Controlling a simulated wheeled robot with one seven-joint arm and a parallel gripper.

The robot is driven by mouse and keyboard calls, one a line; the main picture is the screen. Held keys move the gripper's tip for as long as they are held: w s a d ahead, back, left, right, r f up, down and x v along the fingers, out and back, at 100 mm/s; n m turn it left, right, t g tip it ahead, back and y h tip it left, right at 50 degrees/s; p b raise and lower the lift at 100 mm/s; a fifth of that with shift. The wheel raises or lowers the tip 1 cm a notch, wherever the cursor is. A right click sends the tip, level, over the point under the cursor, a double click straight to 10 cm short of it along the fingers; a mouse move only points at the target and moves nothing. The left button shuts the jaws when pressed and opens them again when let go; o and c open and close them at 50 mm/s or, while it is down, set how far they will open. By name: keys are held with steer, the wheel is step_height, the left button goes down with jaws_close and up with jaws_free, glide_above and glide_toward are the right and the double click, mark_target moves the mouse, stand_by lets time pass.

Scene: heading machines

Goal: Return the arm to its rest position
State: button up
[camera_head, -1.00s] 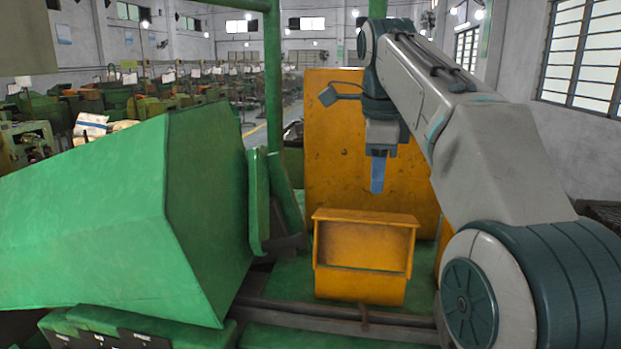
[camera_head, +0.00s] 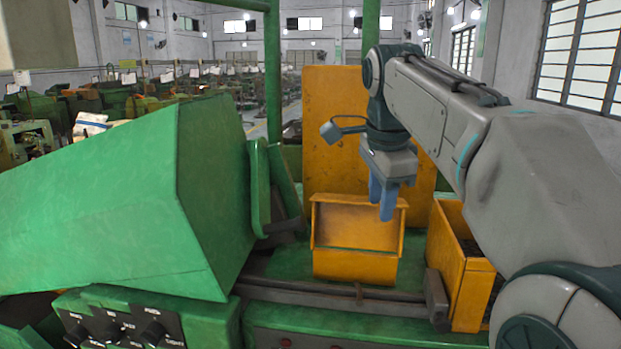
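My gripper (camera_head: 382,200) hangs at the end of my grey and teal arm, pointing down. Its two blue fingers show close together, with a gap between them that I cannot judge clearly from this side. Nothing shows held in them. The fingertips overlap the upper right part of a yellow-orange tray box (camera_head: 356,266) in the picture. I cannot tell whether they touch it.
A big green machine housing (camera_head: 100,205) fills the left, with a knob panel (camera_head: 118,330) below. A tall orange panel (camera_head: 335,120) stands behind. An orange bin (camera_head: 456,275) with dark contents sits at the right, beside my arm. A dark rail (camera_head: 330,290) crosses in front.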

steer(key=s+d+f+n+b, duration=0.1)
steer(key=s+f+n, duration=0.6)
steer(key=f, duration=0.6)
steer(key=s+d+f+n+t+b, duration=0.1)
steer(key=s+d+f+n+b, duration=0.1)
steer(key=s+f+n, duration=0.6)
steer(key=s+f, duration=0.3)
steer(key=f, duration=0.3)
steer(key=shift+s+d+n+b, duration=0.2)
steer(key=shift+s+n+b, duration=0.1)
steer(key=shift+s, duration=0.1)
